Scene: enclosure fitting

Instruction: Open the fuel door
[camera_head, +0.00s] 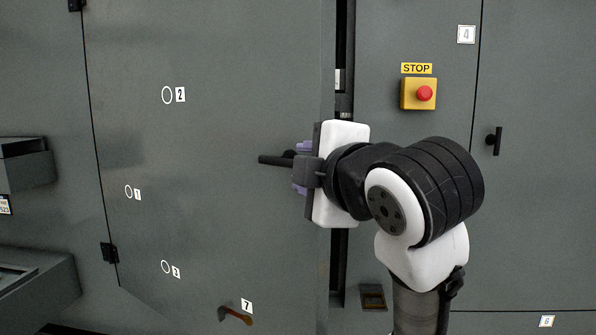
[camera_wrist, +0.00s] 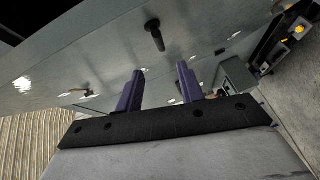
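The large grey door (camera_head: 220,220), bearing labels 1, 2, 3 and 7, stands ajar. A dark gap shows along its right edge, and its hinges are on the left. No label reads "fuel". Its black bar handle (camera_head: 272,160) sticks out near the right edge; the wrist view also shows the handle (camera_wrist: 154,35). My gripper (camera_head: 301,168) is beside the handle, on its right in the head view. In the wrist view its purple fingers (camera_wrist: 160,70) are spread apart with nothing between them, and the handle is a little beyond the tips.
A yellow box with a red stop button (camera_head: 424,93) is on the panel right of the gap. Another black handle (camera_head: 494,141) is on the far right panel. An orange-brown lever (camera_head: 235,316) is low on the door. Grey boxes (camera_head: 30,290) project at the left.

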